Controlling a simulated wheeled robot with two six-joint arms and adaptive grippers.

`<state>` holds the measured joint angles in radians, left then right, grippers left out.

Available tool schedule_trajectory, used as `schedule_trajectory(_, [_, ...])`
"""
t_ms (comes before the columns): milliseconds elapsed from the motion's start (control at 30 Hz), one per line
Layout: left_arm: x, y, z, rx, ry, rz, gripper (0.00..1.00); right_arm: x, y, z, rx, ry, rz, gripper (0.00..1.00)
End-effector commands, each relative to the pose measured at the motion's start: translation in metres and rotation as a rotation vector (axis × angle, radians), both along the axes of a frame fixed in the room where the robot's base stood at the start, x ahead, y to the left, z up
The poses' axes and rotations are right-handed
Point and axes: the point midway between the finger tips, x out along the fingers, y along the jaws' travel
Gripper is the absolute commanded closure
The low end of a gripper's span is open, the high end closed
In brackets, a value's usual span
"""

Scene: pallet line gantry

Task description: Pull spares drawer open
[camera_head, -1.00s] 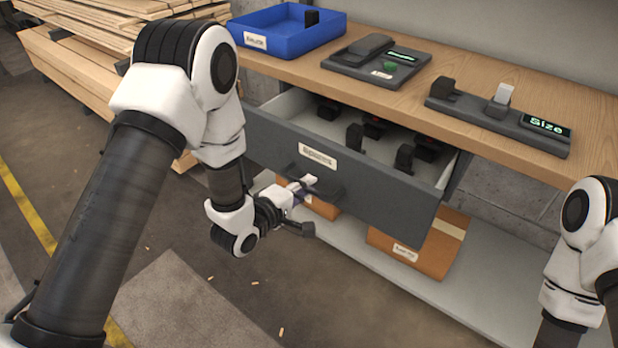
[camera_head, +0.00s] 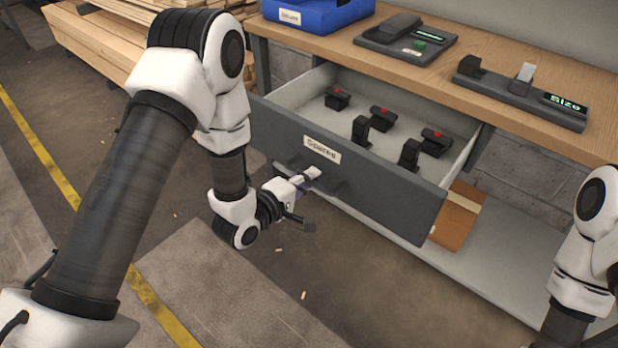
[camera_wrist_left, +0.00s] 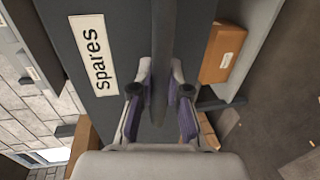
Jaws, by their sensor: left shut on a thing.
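The spares drawer (camera_head: 390,188) is a dark grey drawer under the wooden bench, pulled well out, with a white "spares" label (camera_head: 322,149) on its front. Inside lie several black parts, some with red tops. My left gripper (camera_head: 312,176) is shut on the drawer's dark bar handle (camera_head: 335,187). In the left wrist view, the handle (camera_wrist_left: 163,60) runs between the two fingers of the left gripper (camera_wrist_left: 161,100), and the label (camera_wrist_left: 93,55) is beside it. My right arm shows at the right edge, but its gripper is out of view.
On the wooden bench (camera_head: 480,62) stand a blue bin (camera_head: 330,14), a grey device with a green button (camera_head: 405,40) and a unit with a lit display (camera_head: 525,92). A cardboard box (camera_head: 455,215) sits on the lower shelf (camera_head: 490,258). Stacked planks (camera_head: 95,42) lie at the back left.

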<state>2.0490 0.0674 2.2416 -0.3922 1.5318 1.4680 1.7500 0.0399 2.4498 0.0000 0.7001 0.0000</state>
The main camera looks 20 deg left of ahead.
Motion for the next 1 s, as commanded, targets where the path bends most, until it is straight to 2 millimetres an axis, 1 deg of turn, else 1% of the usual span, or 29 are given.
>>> schedule_trajectory(33, [0.0,0.0,-0.001,0.001,0.003,-0.002,1.0,0.0,0.0,0.0,0.0,0.0,0.0,0.6])
schedule_trajectory(67, [0.0,0.0,-0.001,0.001,0.003,-0.002,0.82,0.0,0.0,0.0,0.0,0.0,0.0,0.6])
schedule_trajectory(100, [0.0,0.0,-0.001,0.001,0.003,-0.002,0.68,0.0,0.0,0.0,0.0,0.0,0.0,0.6])
schedule_trajectory(133, [0.0,0.0,-0.001,0.0,0.002,-0.002,0.59,0.0,0.0,0.0,0.0,0.0,0.0,0.6])
schedule_trajectory(467, [-0.002,0.001,0.0,0.0,0.002,0.0,0.59,0.0,0.0,0.0,0.0,0.0,0.0,0.6])
schedule_trajectory(567, [-0.013,0.005,0.002,-0.002,0.003,0.002,0.59,0.0,0.0,0.0,0.0,0.0,0.0,0.6])
schedule_trajectory(800, [-0.057,0.021,0.011,-0.003,0.006,0.003,0.59,0.0,0.0,0.0,0.0,0.0,0.0,0.6])
schedule_trajectory(900, [-0.067,0.024,0.014,-0.002,0.004,0.002,0.59,0.0,0.0,0.0,0.0,0.0,0.0,0.6])
schedule_trajectory(1000, [-0.07,0.025,0.015,-0.001,0.001,-0.001,0.59,0.0,0.0,0.0,0.0,0.0,0.0,0.6])
